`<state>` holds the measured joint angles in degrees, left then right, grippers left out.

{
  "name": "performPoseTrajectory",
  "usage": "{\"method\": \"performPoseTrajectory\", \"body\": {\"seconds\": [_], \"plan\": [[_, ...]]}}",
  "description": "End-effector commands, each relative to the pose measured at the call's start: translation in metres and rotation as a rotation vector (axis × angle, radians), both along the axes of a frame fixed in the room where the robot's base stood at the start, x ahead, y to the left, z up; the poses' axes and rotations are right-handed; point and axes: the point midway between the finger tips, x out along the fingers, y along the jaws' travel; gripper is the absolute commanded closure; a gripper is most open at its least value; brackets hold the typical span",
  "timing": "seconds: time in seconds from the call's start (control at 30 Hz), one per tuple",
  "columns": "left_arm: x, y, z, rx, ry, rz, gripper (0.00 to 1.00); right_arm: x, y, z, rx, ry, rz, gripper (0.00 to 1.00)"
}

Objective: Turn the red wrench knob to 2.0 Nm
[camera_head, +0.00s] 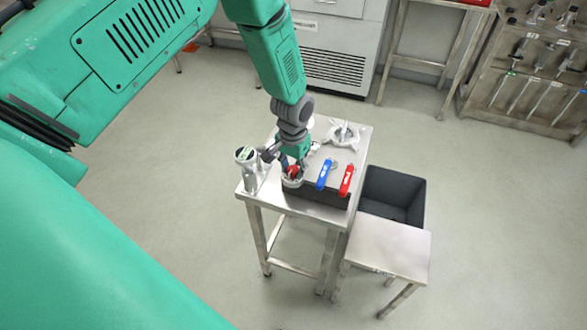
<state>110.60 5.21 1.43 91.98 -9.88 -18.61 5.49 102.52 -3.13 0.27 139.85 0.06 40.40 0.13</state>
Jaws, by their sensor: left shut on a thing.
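A small steel table (268,202) stands in the middle of the view. My left gripper (293,172) reaches down from above to its front left part. It is shut on a small red knob (293,173) that sits over a round light fitting. The fingers hide most of the knob, and its setting cannot be read. A red wrench (346,180) and a blue wrench (324,175) lie to the right of the gripper on the table's dark block. A round gauge with a small display (246,155) stands at the table's left corner; its digits are too small to read. My right gripper is not in view.
A light metal fixture (343,134) sits at the table's back right. A dark open bin (390,196) and a low steel stool (397,247) stand to the right. A tool rack (535,75) is at the far right. The floor in front is clear.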

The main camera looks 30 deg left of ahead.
Motion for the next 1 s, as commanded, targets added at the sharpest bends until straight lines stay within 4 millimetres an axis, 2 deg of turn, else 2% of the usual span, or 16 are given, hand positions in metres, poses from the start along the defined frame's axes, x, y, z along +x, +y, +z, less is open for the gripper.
{"method": "performPoseTrajectory", "body": {"seconds": [0.4,1.0], "plan": [[0.0000,0.0002,0.0000,0.000,0.000,-0.243,1.00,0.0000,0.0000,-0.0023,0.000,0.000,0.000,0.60],[-0.0003,0.0001,0.0001,0.000,0.001,-0.298,1.00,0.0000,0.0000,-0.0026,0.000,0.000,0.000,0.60]]}}
